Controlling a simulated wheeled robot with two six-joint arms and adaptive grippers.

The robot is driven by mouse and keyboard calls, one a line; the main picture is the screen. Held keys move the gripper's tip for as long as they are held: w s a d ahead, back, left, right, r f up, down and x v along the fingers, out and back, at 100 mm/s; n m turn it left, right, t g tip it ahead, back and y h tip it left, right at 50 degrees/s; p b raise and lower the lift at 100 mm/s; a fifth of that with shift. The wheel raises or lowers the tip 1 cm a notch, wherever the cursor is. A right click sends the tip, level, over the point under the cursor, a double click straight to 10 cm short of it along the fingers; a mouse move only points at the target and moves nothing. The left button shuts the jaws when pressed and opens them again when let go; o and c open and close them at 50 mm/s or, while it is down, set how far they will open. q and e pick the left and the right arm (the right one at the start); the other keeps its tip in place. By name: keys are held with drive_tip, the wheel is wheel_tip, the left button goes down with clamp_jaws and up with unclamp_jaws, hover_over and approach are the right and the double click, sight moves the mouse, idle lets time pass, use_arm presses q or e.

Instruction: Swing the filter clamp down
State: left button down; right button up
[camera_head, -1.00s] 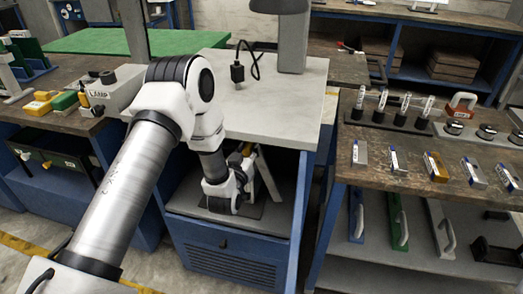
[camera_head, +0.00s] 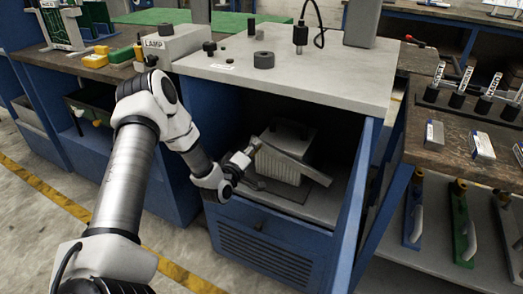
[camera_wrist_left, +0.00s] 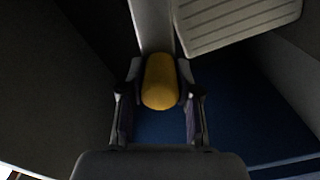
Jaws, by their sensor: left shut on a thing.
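The filter clamp is a grey bar (camera_head: 297,161) inside the open cabinet bay. It slants across the top of a pale ribbed filter block (camera_head: 280,173), higher at its left end. My left gripper (camera_head: 249,153) is at that left end, at the bay's front left. In the left wrist view my left gripper (camera_wrist_left: 160,92) is shut on the clamp's yellow handle (camera_wrist_left: 160,80). The grey bar (camera_wrist_left: 152,25) runs up from the handle, and the ribbed filter (camera_wrist_left: 235,18) lies to its right. Whether the bar touches the filter cannot be told. My right gripper is not in view.
The grey cabinet top (camera_head: 330,70) overhangs the bay, with small dark parts on it. A blue panel (camera_head: 357,200) stands at the bay's right. A lamp box (camera_head: 172,44) is at left. A wooden bench (camera_head: 470,140) with labelled parts is at right.

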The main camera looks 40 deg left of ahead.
use_arm(q)
wheel_tip(320, 180, down, 7)
drive_tip(key=a+n+b, duration=0.1)
drive_tip(key=n+b, duration=0.2)
drive_tip(key=b, duration=0.3)
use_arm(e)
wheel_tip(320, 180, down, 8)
use_arm(q)
drive_tip(key=shift+s, duration=0.1)
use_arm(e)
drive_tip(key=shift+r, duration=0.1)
use_arm(q)
drive_tip(key=c, duration=0.8)
unclamp_jaws()
drive_tip(key=shift+f, duration=0.1)
drive_tip(key=shift+w+f, duration=0.2)
drive_tip(key=shift+s+r, duration=0.1)
drive_tip(key=v, duration=1.2)
